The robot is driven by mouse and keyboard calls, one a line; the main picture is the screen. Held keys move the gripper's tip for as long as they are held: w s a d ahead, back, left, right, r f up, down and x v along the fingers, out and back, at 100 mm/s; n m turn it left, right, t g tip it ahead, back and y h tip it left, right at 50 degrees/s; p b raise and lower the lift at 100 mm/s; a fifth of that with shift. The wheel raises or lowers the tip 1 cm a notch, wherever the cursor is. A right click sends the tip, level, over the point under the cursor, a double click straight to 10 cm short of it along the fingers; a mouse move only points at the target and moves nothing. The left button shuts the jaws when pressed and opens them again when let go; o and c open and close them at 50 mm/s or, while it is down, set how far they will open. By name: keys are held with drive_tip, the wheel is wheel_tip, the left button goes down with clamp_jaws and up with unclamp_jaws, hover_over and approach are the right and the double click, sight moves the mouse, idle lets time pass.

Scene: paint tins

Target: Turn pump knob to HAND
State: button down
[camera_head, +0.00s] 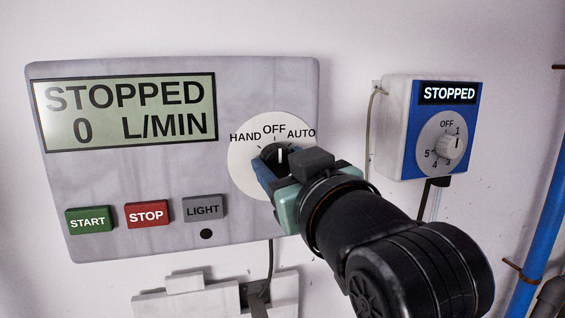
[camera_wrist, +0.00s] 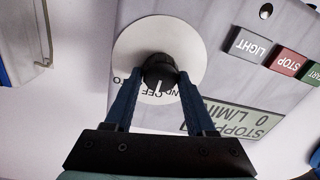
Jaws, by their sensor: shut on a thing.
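The pump knob (camera_wrist: 159,70) is black with a white pointer line and sits on a round white dial (camera_head: 247,181) marked HAND, OFF and AUTO. Its line points roughly up at OFF. In the head view the knob (camera_head: 281,153) is partly hidden by my gripper (camera_head: 270,168). In the wrist view my gripper (camera_wrist: 158,76) has its two blue fingers on either side of the knob, shut on it. The panel display (camera_head: 131,111) reads STOPPED, 0 L/MIN.
START (camera_head: 88,220), STOP (camera_head: 147,215) and LIGHT (camera_head: 204,208) buttons line the grey panel's lower part. A blue-fronted box (camera_head: 398,150) with its own numbered knob (camera_head: 450,147) and a STOPPED sign hangs to the right. A blue pipe (camera_head: 543,235) runs at the far right.

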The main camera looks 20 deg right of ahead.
drive_tip(key=shift+f+n+b, duration=0.1)
drive_tip(key=shift+n+b, duration=0.2)
drive_tip(key=shift+n, duration=0.1)
drive_tip(key=n+b, duration=0.2)
drive_tip(key=n, duration=0.1)
drive_tip(key=shift+a+n, duration=0.1)
drive_tip(key=shift+n, duration=0.2)
drive_tip(key=n+b, duration=0.2)
drive_tip(key=n, duration=0.3)
drive_tip(key=shift+a+b, duration=0.1)
drive_tip(key=shift+b, duration=0.25)
drive_tip(key=shift+n, duration=0.3)
drive_tip(key=shift+c, duration=1.2)
unclamp_jaws()
